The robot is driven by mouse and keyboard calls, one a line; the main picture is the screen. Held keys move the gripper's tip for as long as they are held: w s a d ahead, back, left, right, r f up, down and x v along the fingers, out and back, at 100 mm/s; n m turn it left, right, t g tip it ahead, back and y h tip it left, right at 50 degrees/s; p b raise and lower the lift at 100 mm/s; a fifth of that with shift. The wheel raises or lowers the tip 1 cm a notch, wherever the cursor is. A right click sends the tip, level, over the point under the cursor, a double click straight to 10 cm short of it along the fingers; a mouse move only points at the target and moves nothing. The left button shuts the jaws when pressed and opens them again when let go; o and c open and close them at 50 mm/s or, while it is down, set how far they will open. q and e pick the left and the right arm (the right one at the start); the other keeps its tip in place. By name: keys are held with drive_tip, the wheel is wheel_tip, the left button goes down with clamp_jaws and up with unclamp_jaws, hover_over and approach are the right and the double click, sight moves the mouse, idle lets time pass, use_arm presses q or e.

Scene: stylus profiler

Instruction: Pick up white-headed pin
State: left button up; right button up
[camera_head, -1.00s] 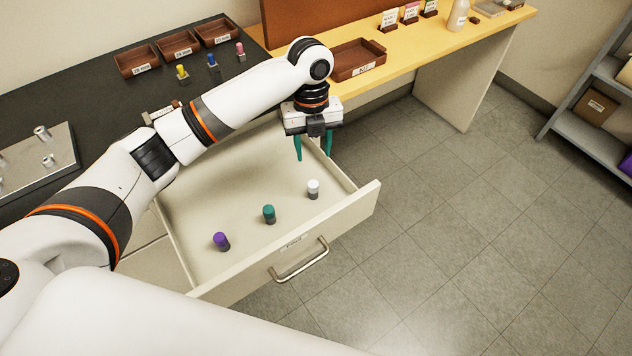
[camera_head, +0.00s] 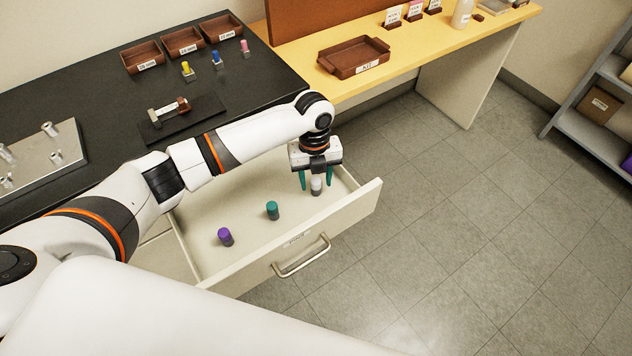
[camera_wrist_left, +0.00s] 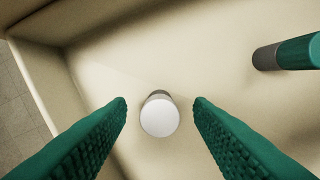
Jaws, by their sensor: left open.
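The white-headed pin (camera_head: 316,186) stands upright in the open drawer (camera_head: 205,218), near its right side. In the left wrist view the white head (camera_wrist_left: 159,118) shows from above, with a grey body partly hidden beneath it. My left gripper (camera_head: 316,180) is open and points down over the pin. Its green fingers stand on either side of the head, with a gap on both sides in the left wrist view (camera_wrist_left: 160,108). A green-headed pin (camera_head: 272,210) and a purple-headed pin (camera_head: 226,237) stand to the left in the drawer. My right gripper is not in view.
The green-headed pin also shows in the left wrist view (camera_wrist_left: 290,54), apart from the fingers. The drawer's front wall (camera_head: 345,222) and side walls surround the pins. A dark bench (camera_head: 90,95) and a brown tray (camera_head: 352,58) on a yellow table lie behind.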

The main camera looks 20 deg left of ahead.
sight(315, 180)
use_arm(q)
clamp_jaws()
drive_tip(key=shift+r, duration=0.15)
wheel_tip(315, 180, up, 10)
drive_tip(key=shift+b, duration=0.35)
drive_tip(key=c, duration=0.8)
unclamp_jaws()
drive_tip(key=shift+c, duration=0.2)
clamp_jaws()
